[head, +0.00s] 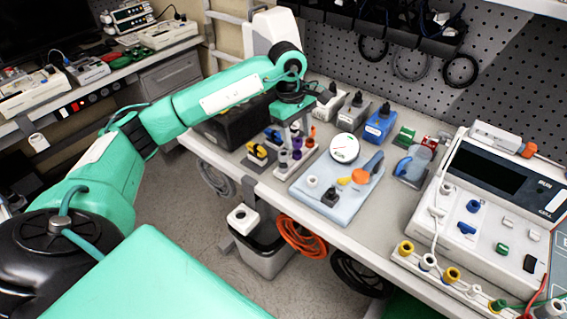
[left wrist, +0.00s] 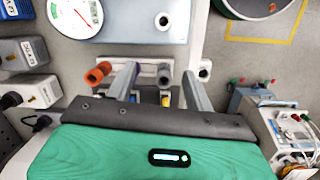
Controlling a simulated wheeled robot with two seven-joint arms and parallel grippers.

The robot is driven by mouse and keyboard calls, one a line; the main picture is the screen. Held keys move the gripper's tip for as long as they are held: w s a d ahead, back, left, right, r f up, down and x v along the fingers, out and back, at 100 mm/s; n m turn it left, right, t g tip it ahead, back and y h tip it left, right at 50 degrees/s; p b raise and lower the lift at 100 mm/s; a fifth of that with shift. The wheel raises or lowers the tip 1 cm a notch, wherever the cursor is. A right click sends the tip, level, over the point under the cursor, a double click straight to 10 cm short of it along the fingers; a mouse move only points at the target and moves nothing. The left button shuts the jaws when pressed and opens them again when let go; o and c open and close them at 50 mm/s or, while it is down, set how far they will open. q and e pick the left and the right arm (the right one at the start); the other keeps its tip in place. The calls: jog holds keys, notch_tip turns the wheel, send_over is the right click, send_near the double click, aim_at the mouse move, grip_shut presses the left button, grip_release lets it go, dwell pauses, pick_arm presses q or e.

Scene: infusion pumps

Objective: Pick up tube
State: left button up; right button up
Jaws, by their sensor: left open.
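A small pale rack (head: 297,165) stands near the table's front edge and holds several short coloured tubes. An orange tube (head: 312,132) is at its far end, with purple ones nearer. Whether the fingers touch a tube cannot be told. My right gripper is out of view.
A pale blue board with a round gauge (head: 344,149) and an orange-blue part sits just right of the rack. A black case (head: 228,128) is behind-left. Grey and blue boxes (head: 380,124) line the back. A large pump unit (head: 485,190) fills the right.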

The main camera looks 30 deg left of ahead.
aim_at(283, 159)
pick_arm(q)
jog(key=a+r+y, duration=0.1)
jog(key=a+y, duration=0.1)
jog(key=a, duration=0.2)
notch_tip(283, 159, down, 8)
jog(key=shift+a+r+p, duration=0.15)
jog(key=shift+p, duration=0.95)
jog(key=shift+f+p, duration=0.35)
jog(key=shift+f, duration=0.1)
notch_tip(283, 159, down, 4)
jog(key=shift+f+p, duration=0.1)
jog(key=shift+p, duration=0.9)
jog(key=shift+f, duration=0.25)
jog(key=c, duration=1)
jog(key=shift+r, duration=0.15)
